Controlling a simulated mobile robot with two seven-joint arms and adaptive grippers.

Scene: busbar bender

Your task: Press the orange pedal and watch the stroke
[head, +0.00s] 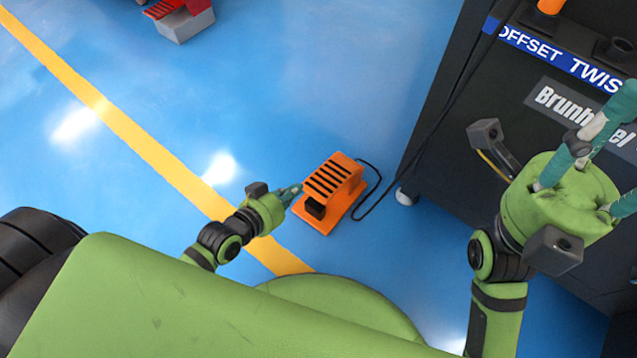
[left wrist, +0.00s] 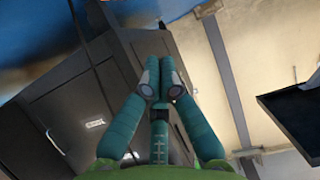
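The orange pedal (head: 335,183) sits on the blue floor in the head view, with dark slots in its sloped top and a black part at its front. My left gripper (head: 295,192) is at the pedal's left side, its fingertips at or very near the housing; I cannot tell whether they touch. In the left wrist view its teal fingers (left wrist: 160,75) come together at the tips with nothing seen between them. My right gripper (head: 618,150) is raised at the right edge, its fingers spread apart and partly cut off by the frame.
A dark machine cabinet (head: 437,150) labelled "OFFSET TWIS" stands at the right, on a caster. A black cable (head: 372,190) curls beside the pedal. A red and grey object (head: 182,20) is at the top left. A yellow line (head: 130,130) crosses otherwise open floor.

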